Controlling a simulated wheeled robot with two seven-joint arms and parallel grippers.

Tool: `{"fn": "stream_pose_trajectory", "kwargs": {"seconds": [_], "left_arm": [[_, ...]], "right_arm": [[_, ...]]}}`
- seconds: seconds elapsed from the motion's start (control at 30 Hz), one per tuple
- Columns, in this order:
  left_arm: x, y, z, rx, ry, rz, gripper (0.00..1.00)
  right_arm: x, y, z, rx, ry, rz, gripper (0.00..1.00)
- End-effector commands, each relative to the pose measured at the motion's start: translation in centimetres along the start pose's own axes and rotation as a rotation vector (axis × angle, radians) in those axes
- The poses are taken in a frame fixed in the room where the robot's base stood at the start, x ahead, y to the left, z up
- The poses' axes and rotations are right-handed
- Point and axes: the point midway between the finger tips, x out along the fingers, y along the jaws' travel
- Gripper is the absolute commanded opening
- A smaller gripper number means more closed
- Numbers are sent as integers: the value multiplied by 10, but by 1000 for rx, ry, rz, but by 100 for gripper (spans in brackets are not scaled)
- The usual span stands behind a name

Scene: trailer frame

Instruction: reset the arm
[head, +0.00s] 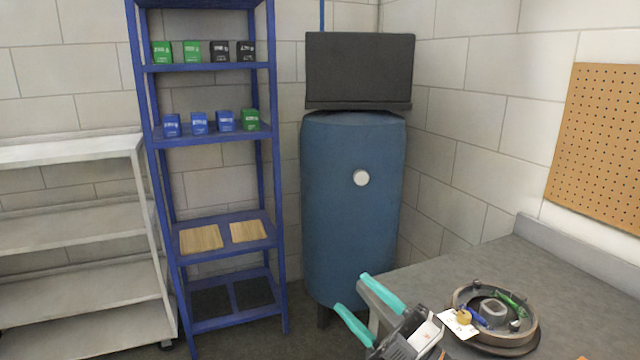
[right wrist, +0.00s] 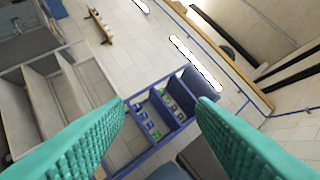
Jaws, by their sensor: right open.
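My right gripper (head: 358,308) shows at the bottom of the head view, just left of the grey table's near corner. Its two teal fingers are spread apart with nothing between them. In the right wrist view the same open gripper (right wrist: 162,110) frames the distant blue shelf rack (right wrist: 148,162), with its fingers at the left and right of the picture. My left gripper does not show in either view.
The grey table (head: 440,262) holds a round drum part (head: 457,298) with small pieces in it. A blue tank (head: 350,210) stands behind. The blue rack (head: 215,136) holds several small boxes. A pale shelf cart (head: 75,216) is at left.

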Motion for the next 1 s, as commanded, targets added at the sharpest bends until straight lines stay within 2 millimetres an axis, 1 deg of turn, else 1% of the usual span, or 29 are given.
{"fn": "stream_pose_trajectory", "kwargs": {"seconds": [0.03,0.07,0.1,0.17,0.2,0.27,0.3,0.37,0.4,0.47,0.5,0.6,0.7,0.8,0.97,1.0], "left_arm": [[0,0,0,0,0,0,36],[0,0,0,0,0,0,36],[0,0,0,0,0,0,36],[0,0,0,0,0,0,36],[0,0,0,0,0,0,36],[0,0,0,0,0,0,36],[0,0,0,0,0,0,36],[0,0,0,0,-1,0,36],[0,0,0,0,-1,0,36],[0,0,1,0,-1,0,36],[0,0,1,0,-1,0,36],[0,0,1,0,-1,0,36],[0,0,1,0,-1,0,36],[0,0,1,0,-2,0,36],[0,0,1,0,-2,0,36],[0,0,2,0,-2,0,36]], "right_arm": [[-12,-2,-13,76,114,-76,51],[-21,-4,-22,117,186,-116,51],[-34,-4,-35,171,287,-162,51],[-58,1,-54,252,445,-216,51],[-76,7,-66,308,555,-242,51],[-107,21,-82,389,723,-263,51],[-129,32,-89,445,835,-266,51],[-165,54,-96,528,1005,-254,51],[-189,68,-97,582,1115,-237,51],[-224,91,-93,659,1267,-197,51],[-244,105,-88,705,1355,-165,51],[-285,134,-70,800,1531,-81,51],[-316,155,-49,878,1665,4,51],[-343,172,-26,945,1775,89,51],[-377,192,14,1047,1918,232,51],[-381,199,12,1052,1931,248,51]]}}
